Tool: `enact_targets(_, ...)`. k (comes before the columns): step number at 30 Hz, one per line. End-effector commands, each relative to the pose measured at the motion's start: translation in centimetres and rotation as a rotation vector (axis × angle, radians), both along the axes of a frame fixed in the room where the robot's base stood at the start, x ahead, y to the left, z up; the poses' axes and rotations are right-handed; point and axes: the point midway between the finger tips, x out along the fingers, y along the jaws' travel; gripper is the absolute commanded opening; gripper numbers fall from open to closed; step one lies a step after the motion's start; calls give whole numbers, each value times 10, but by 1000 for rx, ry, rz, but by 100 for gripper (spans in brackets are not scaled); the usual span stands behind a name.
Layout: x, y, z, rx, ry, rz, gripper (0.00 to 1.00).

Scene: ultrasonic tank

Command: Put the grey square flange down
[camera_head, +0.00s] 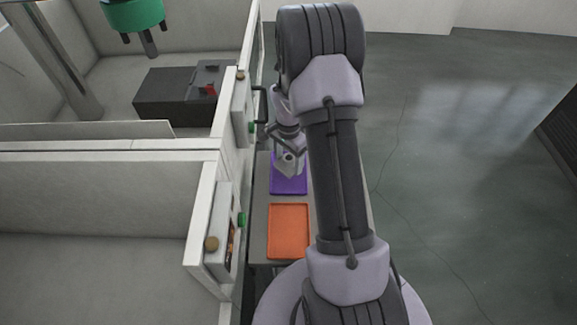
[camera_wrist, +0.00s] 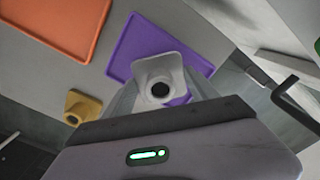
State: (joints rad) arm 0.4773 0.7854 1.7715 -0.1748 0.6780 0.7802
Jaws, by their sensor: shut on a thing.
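The grey square flange (camera_wrist: 170,72), with a round dark hole in its middle, is held between the fingertips of my gripper (camera_wrist: 160,92) in the wrist view. It shows in front of the purple tray (camera_wrist: 128,48); whether it touches the tray cannot be told. In the head view the flange (camera_head: 289,162) shows small and light grey at the end of my gripper (camera_head: 288,158), over the purple tray (camera_head: 289,186). My gripper is shut on the flange. Part of the tray is hidden behind the flange and gripper.
An orange tray (camera_head: 289,232) lies nearer on the same grey bench (camera_head: 260,195). In the wrist view a yellow flange-like part (camera_wrist: 82,107) sits on the grey surface, and a dark bent handle (camera_wrist: 290,88) is at right. White tank walls (camera_head: 205,190) stand left of the bench.

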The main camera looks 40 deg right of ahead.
Motion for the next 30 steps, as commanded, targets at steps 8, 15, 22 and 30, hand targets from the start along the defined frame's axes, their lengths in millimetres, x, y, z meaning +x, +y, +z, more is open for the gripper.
enact_targets(8, 0, 0, -29, 0, 0, 0, 15)
enact_targets(15, -1, 1, -33, 0, 1, 0, 71)
enact_targets(22, -1, 1, -32, 0, 0, 0, 89)
enact_targets(30, 0, 0, -16, -1, -1, 0, 89)
